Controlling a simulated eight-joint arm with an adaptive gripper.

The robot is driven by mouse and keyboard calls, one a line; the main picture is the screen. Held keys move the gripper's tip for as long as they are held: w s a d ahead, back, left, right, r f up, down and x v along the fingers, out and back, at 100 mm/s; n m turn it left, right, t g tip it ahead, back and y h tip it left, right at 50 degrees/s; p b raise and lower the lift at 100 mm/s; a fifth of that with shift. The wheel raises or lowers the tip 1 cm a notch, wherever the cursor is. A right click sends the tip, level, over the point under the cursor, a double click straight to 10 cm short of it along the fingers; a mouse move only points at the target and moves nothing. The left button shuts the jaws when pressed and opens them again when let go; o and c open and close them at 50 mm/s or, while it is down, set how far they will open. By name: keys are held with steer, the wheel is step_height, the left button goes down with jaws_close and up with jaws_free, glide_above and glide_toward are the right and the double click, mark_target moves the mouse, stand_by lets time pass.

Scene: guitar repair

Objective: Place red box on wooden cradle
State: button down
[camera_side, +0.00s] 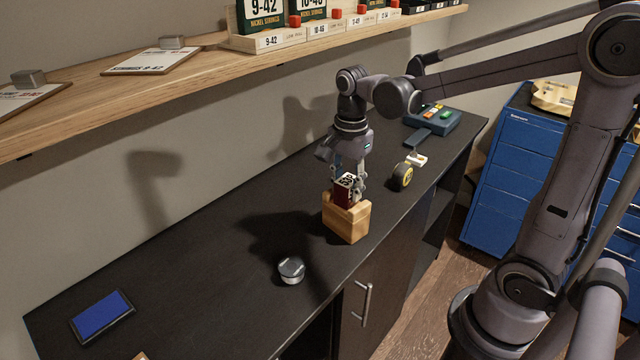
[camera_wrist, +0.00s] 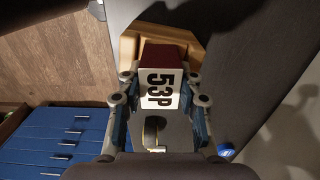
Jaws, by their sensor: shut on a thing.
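The red box (camera_side: 345,190) has a pale label and is seated in or just over the top of the wooden cradle (camera_side: 346,219); I cannot tell whether it rests on the bottom. The cradle is a light wood block on the dark counter. My gripper (camera_side: 347,180) points down over the cradle and is shut on the red box. In the wrist view the red box (camera_wrist: 166,57) shows a white label reading "53P" between my gripper's fingers (camera_wrist: 158,100). The cradle (camera_wrist: 130,46) shows behind it, partly hidden.
A grey round tin (camera_side: 291,269) stands on the dark counter (camera_side: 215,270) left of the cradle. A blue pad (camera_side: 102,316) lies at far left. A wooden shelf (camera_side: 90,102) runs above.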

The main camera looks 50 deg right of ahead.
mark_target(348, 180)
steer(key=c, duration=0.9)
jaws_free()
step_height(348, 180, up, 12)
steer(key=s+a+f+n+t, duration=0.3)
steer(key=f+n, duration=0.2)
steer(key=n, duration=0.4)
steer(key=s+a+f+n+t, duration=0.3)
steer(key=f+n+t, duration=0.1)
steer(key=n, duration=0.5)
steer(key=shift+s+f, duration=0.25)
steer(key=shift+f, duration=0.1)
